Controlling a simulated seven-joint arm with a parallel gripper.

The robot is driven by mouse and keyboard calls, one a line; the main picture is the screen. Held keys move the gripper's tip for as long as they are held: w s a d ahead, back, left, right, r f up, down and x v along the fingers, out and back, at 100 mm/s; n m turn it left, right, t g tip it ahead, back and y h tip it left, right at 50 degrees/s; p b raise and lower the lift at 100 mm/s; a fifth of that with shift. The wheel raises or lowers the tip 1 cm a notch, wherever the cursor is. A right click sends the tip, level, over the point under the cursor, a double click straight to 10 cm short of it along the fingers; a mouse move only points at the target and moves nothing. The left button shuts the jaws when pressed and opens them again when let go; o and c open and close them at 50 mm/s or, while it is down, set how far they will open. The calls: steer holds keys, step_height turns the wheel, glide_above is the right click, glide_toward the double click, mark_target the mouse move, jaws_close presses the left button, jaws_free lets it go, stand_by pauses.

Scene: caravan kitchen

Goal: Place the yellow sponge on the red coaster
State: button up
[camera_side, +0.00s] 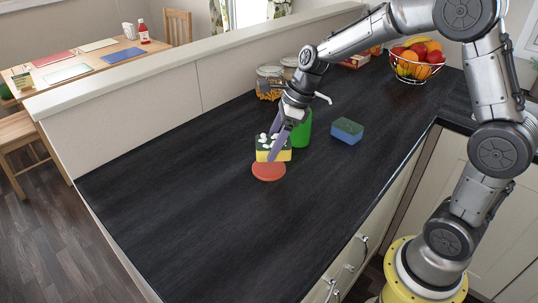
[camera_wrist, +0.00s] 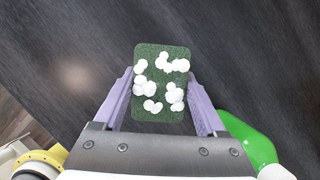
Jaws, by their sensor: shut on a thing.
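The yellow sponge (camera_side: 273,155) has a dark green scouring top with white foam blobs. My gripper (camera_side: 275,146) is shut on it, one purple finger on each side. In the wrist view the sponge's green top (camera_wrist: 161,92) fills the space between the fingers (camera_wrist: 161,80). The red coaster (camera_side: 268,172) lies flat on the dark worktop, just below the sponge in the side view. The sponge looks level; whether it touches the coaster I cannot tell. The coaster does not show in the wrist view.
A green bottle (camera_side: 302,130) stands close to the right of my gripper; it also shows in the wrist view (camera_wrist: 250,138). Jars (camera_side: 270,82) and a fruit basket (camera_side: 417,65) stand at the back. The worktop's front left (camera_side: 190,210) is clear.

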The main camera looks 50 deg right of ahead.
mark_target(269, 167)
steer(key=shift+w+f, duration=0.35)
steer(key=shift+f, duration=0.1)
steer(key=shift+w+f, duration=0.2)
steer(key=shift+f, duration=0.75)
steer(key=shift+w+f, duration=0.15)
steer(key=shift+f, duration=0.8)
steer(key=shift+f, duration=0.1)
steer(key=o, duration=1.4)
